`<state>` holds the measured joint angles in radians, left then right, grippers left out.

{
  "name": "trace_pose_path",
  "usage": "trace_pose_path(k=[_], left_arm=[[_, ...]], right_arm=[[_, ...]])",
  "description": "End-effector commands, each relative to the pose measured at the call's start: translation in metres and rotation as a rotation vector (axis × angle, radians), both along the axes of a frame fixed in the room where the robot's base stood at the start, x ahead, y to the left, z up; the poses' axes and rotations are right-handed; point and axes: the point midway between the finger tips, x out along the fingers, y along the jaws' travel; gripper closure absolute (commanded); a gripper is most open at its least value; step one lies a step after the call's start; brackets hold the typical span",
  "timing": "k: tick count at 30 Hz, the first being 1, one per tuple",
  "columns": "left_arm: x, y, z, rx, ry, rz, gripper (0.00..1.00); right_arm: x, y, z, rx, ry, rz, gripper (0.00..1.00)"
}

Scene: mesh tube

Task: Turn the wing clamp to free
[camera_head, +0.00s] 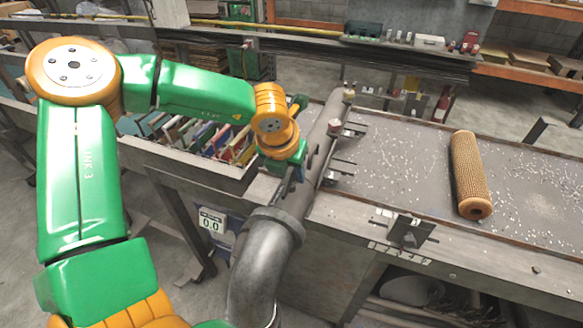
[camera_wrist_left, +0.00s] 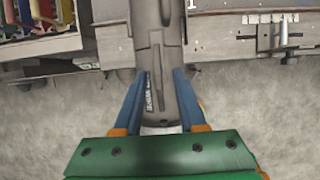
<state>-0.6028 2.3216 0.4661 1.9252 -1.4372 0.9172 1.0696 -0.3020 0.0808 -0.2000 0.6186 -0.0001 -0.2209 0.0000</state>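My left gripper (camera_head: 290,190) points down at a dark grey pipe (camera_head: 318,140) that runs along the left end of the workbench. In the left wrist view, its two blue fingers (camera_wrist_left: 157,75) are spread, one on each side of the pipe (camera_wrist_left: 170,20). A narrow raised bar (camera_wrist_left: 156,45) runs lengthwise on the pipe between them, beside small lettering. I cannot tell whether the fingers touch the pipe, or whether this bar is the wing clamp. A bracket with a pale-and-red knob (camera_head: 335,127) is beside the pipe. My right gripper does not show.
A tan mesh tube (camera_head: 470,175) lies on the speckled workbench (camera_head: 395,165). A dark metal fixture (camera_head: 410,231) sits at the front edge. A large pipe elbow (camera_head: 268,245) bends down in front. A bin of colored items (camera_head: 190,135) stands left, above a 0.0 display (camera_head: 211,220).

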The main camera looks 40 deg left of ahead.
Motion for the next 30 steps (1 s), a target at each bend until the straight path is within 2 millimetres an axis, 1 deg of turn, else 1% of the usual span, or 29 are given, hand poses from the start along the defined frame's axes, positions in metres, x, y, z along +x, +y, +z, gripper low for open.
trace_pose_path(k=[3,5,6,7,8,16,20,26,30], left_arm=[[0.0,0.0,0.0,0.0,0.0,0.001,0.6],[0.0,0.0,0.0,0.0,0.0,0.001,0.76],[0.0,0.0,0.0,0.0,0.0,0.001,0.87],[0.0,0.0,0.0,0.0,0.0,0.001,0.95],[0.0,0.0,0.0,-0.001,0.0,0.001,1.0],[0.0,0.0,0.0,-0.001,0.0,0.0,1.0],[0.0,0.0,-0.001,-0.002,-0.001,-0.013,1.0],[0.0,0.001,-0.004,-0.002,-0.003,-0.095,1.0],[0.001,0.002,-0.004,-0.004,-0.007,-0.2,1.0]], right_arm=[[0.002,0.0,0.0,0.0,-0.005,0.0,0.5],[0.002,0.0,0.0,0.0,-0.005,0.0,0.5],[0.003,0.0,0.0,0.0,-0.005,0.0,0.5],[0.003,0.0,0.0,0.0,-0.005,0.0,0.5],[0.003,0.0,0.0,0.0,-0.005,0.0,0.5],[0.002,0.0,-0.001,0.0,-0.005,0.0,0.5],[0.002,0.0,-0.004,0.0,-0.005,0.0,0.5],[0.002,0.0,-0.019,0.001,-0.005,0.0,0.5],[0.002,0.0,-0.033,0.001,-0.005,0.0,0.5]])
